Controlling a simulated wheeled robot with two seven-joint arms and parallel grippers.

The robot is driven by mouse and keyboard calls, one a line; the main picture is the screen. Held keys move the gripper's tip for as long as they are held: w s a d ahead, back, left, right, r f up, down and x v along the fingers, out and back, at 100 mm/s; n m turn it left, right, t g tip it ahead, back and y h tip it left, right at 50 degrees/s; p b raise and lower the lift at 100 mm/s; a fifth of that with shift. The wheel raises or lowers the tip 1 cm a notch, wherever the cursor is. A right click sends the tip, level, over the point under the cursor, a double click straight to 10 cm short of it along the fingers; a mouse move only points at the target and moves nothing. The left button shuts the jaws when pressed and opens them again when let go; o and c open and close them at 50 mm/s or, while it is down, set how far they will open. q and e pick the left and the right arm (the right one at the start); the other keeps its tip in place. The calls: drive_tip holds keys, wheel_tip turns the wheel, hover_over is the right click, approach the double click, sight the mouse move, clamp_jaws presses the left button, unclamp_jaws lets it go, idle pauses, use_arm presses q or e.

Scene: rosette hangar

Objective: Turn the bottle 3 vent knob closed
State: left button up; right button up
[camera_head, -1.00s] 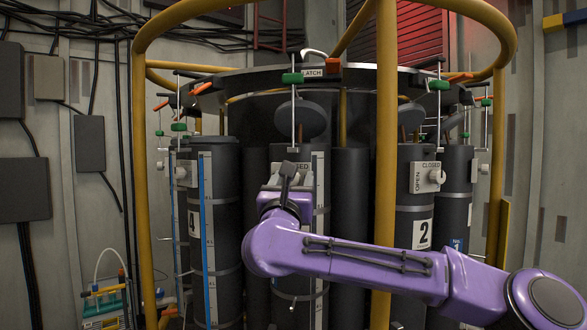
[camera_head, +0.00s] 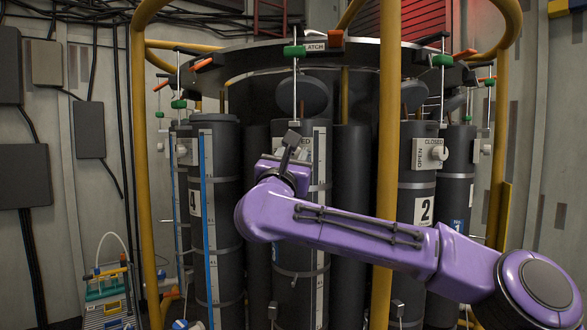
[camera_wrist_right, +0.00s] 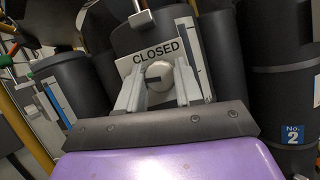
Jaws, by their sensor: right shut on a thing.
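The bottle 3 vent knob (camera_wrist_right: 160,76) is a round, pale knob on a white plate (camera_wrist_right: 195,88) marked CLOSED above it. A dark bar on the knob points left in the right wrist view. My right gripper (camera_wrist_right: 158,88) is shut on the knob, one pale finger on each side. In the head view, my purple right arm and wrist hide the knob; part of its plate (camera_head: 307,150) shows on the dark middle bottle (camera_head: 299,285). Any OPEN word on this plate is hidden. My left gripper is not in view.
A yellow post (camera_head: 388,80) of the guard frame stands just right of the middle bottle, behind my forearm. Bottle 2 (camera_head: 420,268) has its own plate and knob (camera_head: 437,152) at right. Bottle 4 (camera_head: 227,250) stands at left. A small rack (camera_head: 105,290) is at lower left.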

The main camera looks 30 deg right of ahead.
drive_tip(key=m+b, duration=0.1)
drive_tip(key=m+g+h+b, duration=0.1)
drive_tip(key=m+b, duration=0.1)
drive_tip(key=m+g+b, duration=0.1)
drive_tip(key=m, duration=0.1)
drive_tip(key=shift+a+f+h, duration=0.15)
drive_tip(key=shift+f+h, duration=0.15)
drive_tip(key=shift+h, duration=0.1)
drive_tip(key=m+g+b, duration=0.1)
drive_tip(key=m+b, duration=0.1)
drive_tip(key=m, duration=0.2)
drive_tip(key=shift+r+g, duration=0.15)
drive_tip(key=shift+g, duration=0.25)
drive_tip(key=m+g, duration=0.2)
drive_tip(key=m, duration=0.2)
drive_tip(key=shift+w+r+b, duration=0.1)
drive_tip(key=shift+r+b, duration=0.05)
drive_tip(key=shift+b, duration=0.15)
drive_tip(key=m+g, duration=0.1)
drive_tip(key=m, duration=0.2)
drive_tip(key=shift+r, duration=0.1)
drive_tip(key=shift+m+g+y+p, duration=0.5)
drive_tip(key=shift+m+p, duration=0.05)
drive_tip(key=shift+m, duration=1.35)
drive_tip(key=o, duration=1)
drive_tip(key=shift+o, duration=0.2)
